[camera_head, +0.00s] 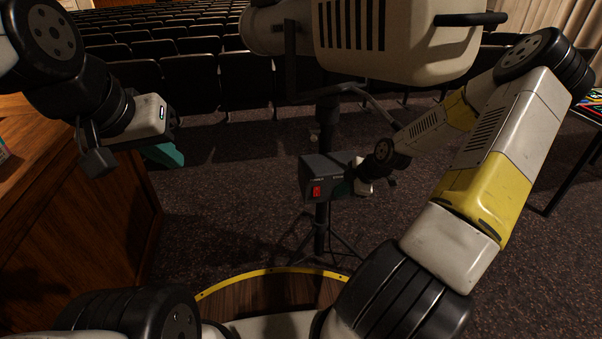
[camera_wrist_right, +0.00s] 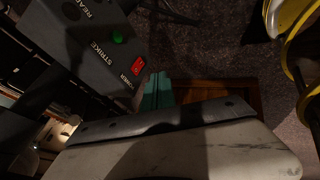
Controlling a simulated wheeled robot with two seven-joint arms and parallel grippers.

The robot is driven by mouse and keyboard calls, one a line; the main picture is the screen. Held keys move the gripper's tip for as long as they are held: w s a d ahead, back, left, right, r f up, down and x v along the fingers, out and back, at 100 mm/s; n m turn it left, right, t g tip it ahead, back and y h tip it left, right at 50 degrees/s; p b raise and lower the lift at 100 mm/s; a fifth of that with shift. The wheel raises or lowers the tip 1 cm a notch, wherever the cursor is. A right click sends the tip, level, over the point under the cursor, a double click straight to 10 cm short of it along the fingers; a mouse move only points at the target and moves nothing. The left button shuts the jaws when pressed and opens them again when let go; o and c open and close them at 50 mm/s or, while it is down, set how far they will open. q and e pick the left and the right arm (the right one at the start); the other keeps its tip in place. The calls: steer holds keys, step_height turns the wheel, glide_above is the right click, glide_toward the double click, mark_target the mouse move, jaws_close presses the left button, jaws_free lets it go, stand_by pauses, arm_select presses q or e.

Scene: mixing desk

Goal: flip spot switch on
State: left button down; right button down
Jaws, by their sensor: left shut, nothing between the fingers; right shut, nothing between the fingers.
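The spot's dark grey control box (camera_head: 338,168) hangs on the stand below the large spotlight (camera_head: 400,42). Its red rocker switch (camera_head: 316,192) faces the head camera. The wrist view shows the red switch (camera_wrist_right: 138,65) beside a POWER label, with a green indicator (camera_wrist_right: 118,38) near the STRIKE label. My right gripper (camera_head: 347,187) is at the right side of the box, partly hidden by it. Its shut teal fingers (camera_wrist_right: 158,92) are close to the switch; I cannot tell if they touch. My left gripper (camera_head: 165,155) is shut and empty, far left of the box.
A wooden desk (camera_head: 120,215) stands at the left. The tripod stand (camera_head: 321,225) rises under the spotlight. Rows of dark seats (camera_head: 190,80) fill the back. A dark table (camera_head: 590,150) is at the right edge. Carpet (camera_head: 220,215) is open between desk and stand.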

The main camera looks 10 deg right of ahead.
mark_target(317, 191)
steer(key=shift+w+a+f, duration=0.15)
steer(key=shift+w+a, duration=0.05)
steer(key=shift+w, duration=0.1)
steer(key=w+a+f, duration=0.1)
steer(key=w+f, duration=0.1)
steer(key=f, duration=0.1)
steer(key=w+a+f, duration=0.1)
steer(key=w+f, duration=0.1)
steer(key=w, duration=0.1)
steer(key=w+a+f, duration=0.2)
steer(key=w+f, duration=0.1)
steer(key=shift+w+f, duration=0.15)
steer(key=shift+f, duration=0.2)
